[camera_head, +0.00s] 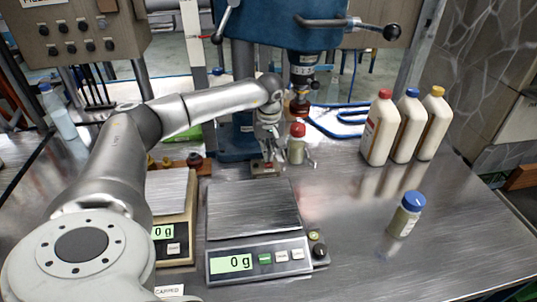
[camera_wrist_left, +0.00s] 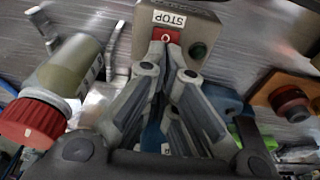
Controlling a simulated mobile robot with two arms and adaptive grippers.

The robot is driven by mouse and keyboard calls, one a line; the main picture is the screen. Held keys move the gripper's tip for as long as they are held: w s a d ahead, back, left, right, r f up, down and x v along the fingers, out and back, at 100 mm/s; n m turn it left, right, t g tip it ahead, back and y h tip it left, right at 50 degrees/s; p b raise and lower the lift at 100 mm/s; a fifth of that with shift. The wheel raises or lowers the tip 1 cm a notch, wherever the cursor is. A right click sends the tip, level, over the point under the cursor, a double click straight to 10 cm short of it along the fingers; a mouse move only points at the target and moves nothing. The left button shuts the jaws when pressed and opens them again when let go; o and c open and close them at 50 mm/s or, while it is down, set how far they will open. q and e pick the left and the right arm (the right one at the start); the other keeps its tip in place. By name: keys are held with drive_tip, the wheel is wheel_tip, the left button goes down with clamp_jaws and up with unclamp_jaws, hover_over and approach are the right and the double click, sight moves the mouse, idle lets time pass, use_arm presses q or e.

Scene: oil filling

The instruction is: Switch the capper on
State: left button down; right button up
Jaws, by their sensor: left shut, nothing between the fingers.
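The capper (camera_head: 275,25) is a blue machine on a column at the back of the table, with a dark head. A bottle with a red cap (camera_head: 297,143) stands under the head; in the left wrist view a red-capped bottle (camera_wrist_left: 62,75) shows at the left. The capper's switch box (camera_wrist_left: 190,12) carries a STOP label, a red switch (camera_wrist_left: 165,35) and a dark green lamp (camera_wrist_left: 198,50). My left gripper (camera_head: 267,160) is shut and empty, its fingertips (camera_wrist_left: 167,58) right at the red switch. I cannot tell whether they touch. My right gripper is out of view.
Two scales (camera_head: 255,257) reading 0 g stand in front of the switch box. A blue-capped jar (camera_head: 405,215) stands at the right. Three large bottles (camera_head: 381,130) stand at the back right. The front right of the table is clear.

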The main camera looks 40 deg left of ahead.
use_arm(q)
drive_tip(key=shift+f+b, duration=0.5)
drive_tip(key=shift+f, duration=0.4)
drive_tip(key=shift+s, duration=0.1)
drive_tip(key=shift+r+p, duration=2.95)
drive_tip(key=shift+r, duration=0.65)
drive_tip(key=shift+f, duration=0.1)
